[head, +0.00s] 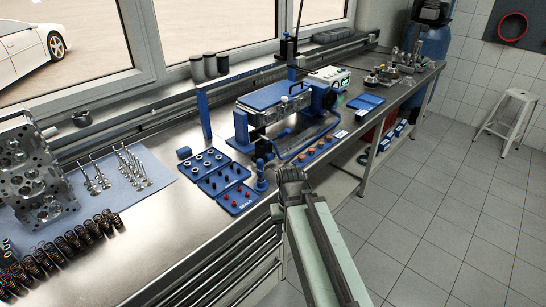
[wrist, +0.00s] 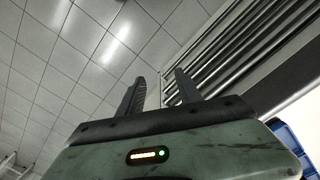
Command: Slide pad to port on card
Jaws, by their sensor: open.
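My gripper (head: 290,177) is at the end of my pale green arm, in front of the bench edge and near the blue trays. In the wrist view, its two dark fingers (wrist: 161,88) stand apart with nothing between them, against a tiled floor and bench-side bars. I cannot pick out the pad, the port or the card with certainty. A small white-marked piece (head: 341,134) lies at the front right of the blue fixture (head: 275,105), too small to read. My gripper is apart from the fixture.
Blue trays (head: 220,181) with small parts lie on the steel bench (head: 165,225). Valves (head: 130,167), a cylinder head (head: 28,172) and springs (head: 62,248) are at left. A blue tray (head: 365,102) lies farther right. The floor (head: 430,215) is clear; a stool (head: 510,115) stands beyond.

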